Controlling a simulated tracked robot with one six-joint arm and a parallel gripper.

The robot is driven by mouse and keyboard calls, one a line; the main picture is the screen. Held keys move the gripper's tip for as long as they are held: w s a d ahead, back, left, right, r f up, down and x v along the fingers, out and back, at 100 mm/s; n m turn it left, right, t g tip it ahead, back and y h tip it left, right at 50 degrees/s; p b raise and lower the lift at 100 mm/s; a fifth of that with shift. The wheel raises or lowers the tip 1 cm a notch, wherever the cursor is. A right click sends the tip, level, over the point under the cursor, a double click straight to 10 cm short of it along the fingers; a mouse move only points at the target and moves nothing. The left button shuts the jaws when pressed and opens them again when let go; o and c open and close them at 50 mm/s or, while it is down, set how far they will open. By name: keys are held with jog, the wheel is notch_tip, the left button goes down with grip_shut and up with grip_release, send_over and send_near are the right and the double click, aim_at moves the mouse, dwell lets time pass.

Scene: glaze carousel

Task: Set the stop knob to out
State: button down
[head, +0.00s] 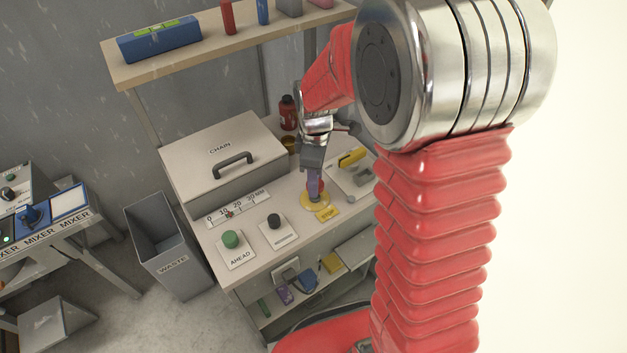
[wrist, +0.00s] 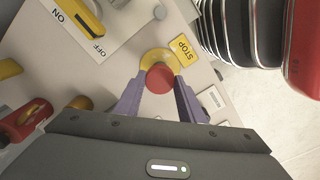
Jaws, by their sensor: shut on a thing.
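The stop knob is red on a yellow round base. In the wrist view the red knob (wrist: 160,77) sits between the two purple fingers of my gripper (wrist: 160,98), which are shut on it. The yellow base (wrist: 158,56) and the yellow STOP label (wrist: 182,50) show beside it. In the head view my gripper (head: 314,194) points down onto the knob from above, and its fingers mostly hide the red part. The yellow base (head: 306,203) and STOP label (head: 328,212) show around it on the bench top. Whether the knob is in or out cannot be told.
A green AHEAD button (head: 231,239) and a black knob (head: 274,221) stand at the front left of the bench. A CHAIN box (head: 190,150) stands behind. A yellow-handled ON/OFF switch (head: 352,157) is close on the right. A waste bin (head: 150,225) stands left of the bench.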

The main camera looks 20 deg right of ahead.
jog(key=c, duration=1.2)
grip_release()
jog(key=shift+r, duration=0.15)
jog(key=shift+o, duration=0.2)
notch_tip(320, 180, up, 14)
jog(key=shift+m, duration=0.3)
